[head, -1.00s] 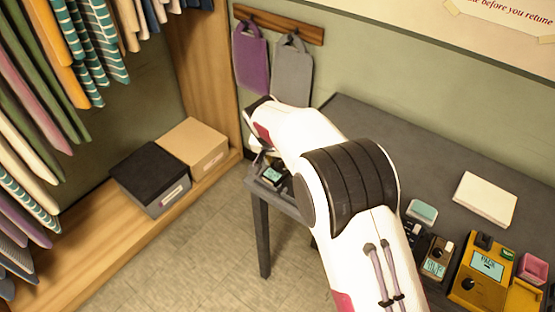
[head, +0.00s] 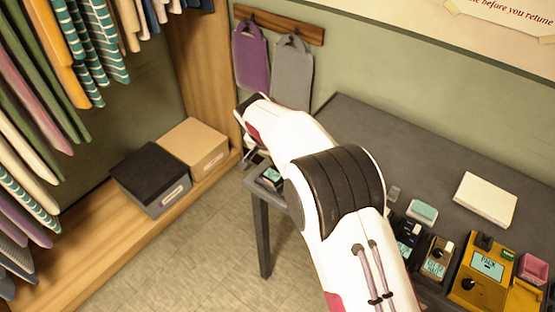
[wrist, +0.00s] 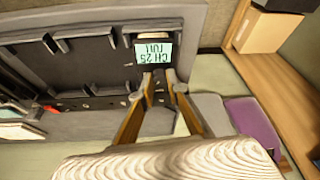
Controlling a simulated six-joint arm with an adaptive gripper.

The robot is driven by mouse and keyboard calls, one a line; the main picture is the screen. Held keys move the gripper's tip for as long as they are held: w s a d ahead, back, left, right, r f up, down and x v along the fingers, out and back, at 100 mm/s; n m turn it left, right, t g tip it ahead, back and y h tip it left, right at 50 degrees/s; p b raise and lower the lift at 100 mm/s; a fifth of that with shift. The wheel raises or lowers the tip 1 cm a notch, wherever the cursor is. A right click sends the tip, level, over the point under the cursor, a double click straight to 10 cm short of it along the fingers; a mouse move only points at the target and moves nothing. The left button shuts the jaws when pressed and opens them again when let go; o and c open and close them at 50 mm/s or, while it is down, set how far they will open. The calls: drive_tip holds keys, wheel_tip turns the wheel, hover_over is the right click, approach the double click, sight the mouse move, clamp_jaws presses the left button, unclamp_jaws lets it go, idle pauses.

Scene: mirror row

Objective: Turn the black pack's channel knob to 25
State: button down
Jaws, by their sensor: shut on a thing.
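The black pack (head: 269,178) stands at the table's left end in the head view, partly hidden by my arm. In the wrist view its lit screen (wrist: 154,49) appears upside down and seems to read CH 25, with a second line that looks like FULL. My gripper (wrist: 160,82) has its two fingertips close together at the pack, right beside the screen. It is shut on the channel knob, which is mostly hidden between the tips. In the head view, my arm hides the fingertips and the knob.
Another dark pack (head: 408,235), a brown pack (head: 437,257) and a yellow pack (head: 482,271) stand at the right of the grey table (head: 430,160). A purple apron (head: 250,60) and a grey apron (head: 292,75) hang behind. Two boxes sit on the wooden shelf at left.

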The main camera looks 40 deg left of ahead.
drive_tip(key=shift+m, duration=0.7)
drive_tip(key=c, duration=2)
unclamp_jaws()
drive_tip(key=shift+o, duration=0.2)
drive_tip(key=shift+s+r, duration=0.1)
